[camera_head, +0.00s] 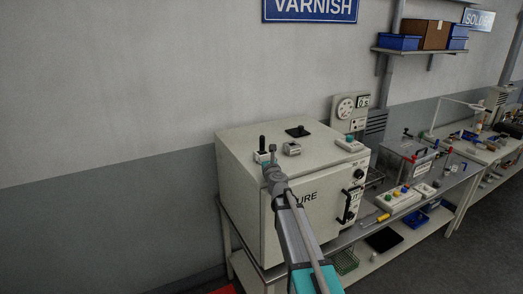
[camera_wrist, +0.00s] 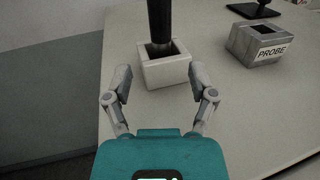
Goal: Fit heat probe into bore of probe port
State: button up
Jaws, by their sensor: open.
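The black heat probe (camera_wrist: 159,22) stands upright in the square opening of a pale holder (camera_wrist: 166,74), straight ahead of my gripper (camera_wrist: 160,84) in the wrist view. Its lower end is hidden inside the holder. My gripper is open and empty, with one finger on each side of the holder's near part. The grey probe port (camera_wrist: 258,46), labelled PROBE, stands to the right with an empty square bore on top. In the head view, the probe (camera_head: 262,142) and the port (camera_head: 291,149) are on top of the oven, with my gripper (camera_head: 271,160) in front of the holder.
The pale oven (camera_head: 243,200) has a flat top with free room between holder and port. A black flat-based part (camera_head: 298,131) stands behind the port. A box with a teal button (camera_head: 350,144) sits at the top's right side. The left edge is close.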

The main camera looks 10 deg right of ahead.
aim_at(263, 152)
jog(key=shift+w, duration=0.55)
jog(key=shift+w+a, duration=0.1)
jog(key=shift+w, duration=2.5)
grip_shut()
